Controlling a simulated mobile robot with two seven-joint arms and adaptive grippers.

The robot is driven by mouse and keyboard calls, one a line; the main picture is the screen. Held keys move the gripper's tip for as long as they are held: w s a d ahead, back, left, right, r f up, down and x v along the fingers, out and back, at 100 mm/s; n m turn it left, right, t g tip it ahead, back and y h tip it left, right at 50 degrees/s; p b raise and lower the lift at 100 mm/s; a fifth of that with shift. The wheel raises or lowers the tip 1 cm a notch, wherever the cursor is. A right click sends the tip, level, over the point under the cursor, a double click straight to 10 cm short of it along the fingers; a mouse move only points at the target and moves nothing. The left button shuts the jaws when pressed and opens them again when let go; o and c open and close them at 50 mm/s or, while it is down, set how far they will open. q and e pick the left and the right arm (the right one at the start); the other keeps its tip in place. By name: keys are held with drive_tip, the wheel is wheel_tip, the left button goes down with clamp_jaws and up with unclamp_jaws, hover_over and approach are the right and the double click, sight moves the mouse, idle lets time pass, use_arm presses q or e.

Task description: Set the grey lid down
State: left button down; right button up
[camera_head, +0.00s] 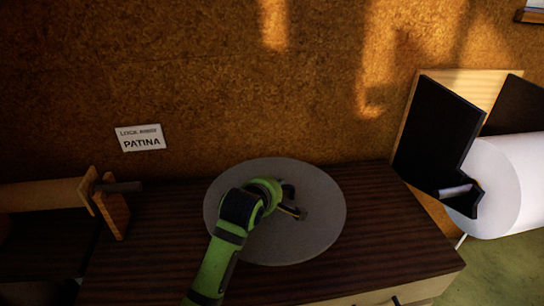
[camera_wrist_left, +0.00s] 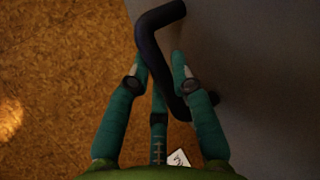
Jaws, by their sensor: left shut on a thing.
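The grey lid (camera_head: 310,232) is a round flat disc over the dark wooden cabinet top in the head view. My left gripper (camera_head: 288,203) is over the middle of the lid, with my green arm coming up from below. In the left wrist view my left gripper (camera_wrist_left: 163,72) is shut on the lid's dark curved handle (camera_wrist_left: 150,50). The lid's grey face (camera_wrist_left: 255,75) fills the right side there. I cannot tell whether the lid touches the cabinet top or is held above it. My right gripper is not in view.
The dark wooden cabinet top (camera_head: 140,262) has bare room left and right of the lid. A brown cork wall (camera_head: 220,80) stands behind, with a PATINA label (camera_head: 140,138). A wooden bracket (camera_head: 112,205) stands at left. Black panels (camera_head: 432,140) and a white roll (camera_head: 510,185) are at right.

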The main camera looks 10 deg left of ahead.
sight(210, 223)
use_arm(q)
drive_tip(key=shift+m+h, duration=0.4)
drive_tip(key=shift+m, duration=0.1)
drive_tip(key=s+a, duration=0.1)
drive_tip(key=a, duration=0.1)
drive_tip(key=s+a+f, duration=0.1)
drive_tip(key=a, duration=0.1)
drive_tip(key=s+a+f, duration=0.1)
drive_tip(key=shift+s+a+f, duration=0.15)
drive_tip(key=shift+a+f, duration=0.1)
drive_tip(key=shift+a, duration=0.15)
drive_tip(key=shift+m+g+h, duration=0.4)
drive_tip(key=shift+m+h, duration=0.4)
drive_tip(key=s+a, duration=0.4)
drive_tip(key=shift+s+a+r, duration=0.1)
drive_tip(key=shift+s+a, duration=0.3)
drive_tip(key=s, duration=0.1)
drive_tip(key=s+a+r+m+h, duration=0.1)
drive_tip(key=s, duration=0.1)
drive_tip(key=s+a+r+m+g, duration=0.1)
drive_tip(key=s, duration=0.1)
drive_tip(key=shift+h, duration=0.3)
drive_tip(key=s+d+r+m+g+h, duration=0.1)
drive_tip(key=s+r+m+g+h, duration=0.2)
drive_tip(key=s, duration=0.6)
drive_tip(key=shift+s+r+m, duration=0.4)
drive_tip(key=shift+r+m, duration=0.1)
drive_tip(key=shift+r, duration=0.15)
